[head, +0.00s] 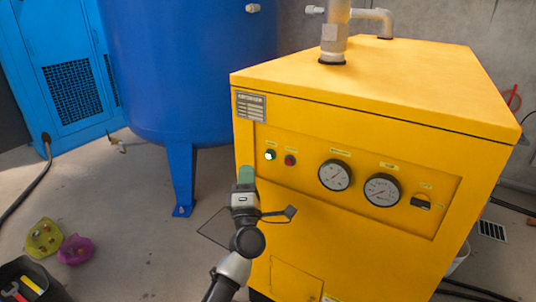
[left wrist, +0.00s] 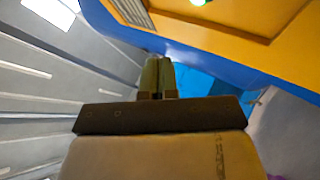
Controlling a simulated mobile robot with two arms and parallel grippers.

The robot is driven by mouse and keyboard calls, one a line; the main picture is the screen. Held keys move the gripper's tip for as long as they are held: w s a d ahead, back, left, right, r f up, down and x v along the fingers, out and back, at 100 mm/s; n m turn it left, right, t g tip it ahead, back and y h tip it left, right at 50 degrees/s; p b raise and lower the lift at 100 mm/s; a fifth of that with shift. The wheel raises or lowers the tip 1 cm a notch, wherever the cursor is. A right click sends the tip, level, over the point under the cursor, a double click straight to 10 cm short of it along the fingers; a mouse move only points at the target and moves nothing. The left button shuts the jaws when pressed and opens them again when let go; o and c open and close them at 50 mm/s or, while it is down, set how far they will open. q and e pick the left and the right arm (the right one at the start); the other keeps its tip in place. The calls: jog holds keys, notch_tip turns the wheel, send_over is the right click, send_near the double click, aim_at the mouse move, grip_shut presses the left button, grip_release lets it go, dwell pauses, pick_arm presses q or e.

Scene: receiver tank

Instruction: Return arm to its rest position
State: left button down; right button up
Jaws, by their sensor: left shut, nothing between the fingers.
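My left gripper (head: 246,174) is in front of the lower left of the yellow machine's panel, with its green fingertips pointing up. The fingers are shut with nothing between them. In the left wrist view the shut green fingers (left wrist: 157,76) stand side by side, with the yellow machine (left wrist: 245,15) above them. In the head view the yellow machine (head: 350,245) carries a lit green button (head: 270,155), a red button (head: 290,160), two round gauges and a black switch (head: 421,202). The fingertips are just below and left of the green button. My right gripper is not in view.
A blue tank (head: 190,75) on legs stands behind and left of the machine. A blue cabinet (head: 65,70) is at the far left. A yellow-green item (head: 43,238), a purple item (head: 75,249) and a black tool bin (head: 38,275) are on the floor at left.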

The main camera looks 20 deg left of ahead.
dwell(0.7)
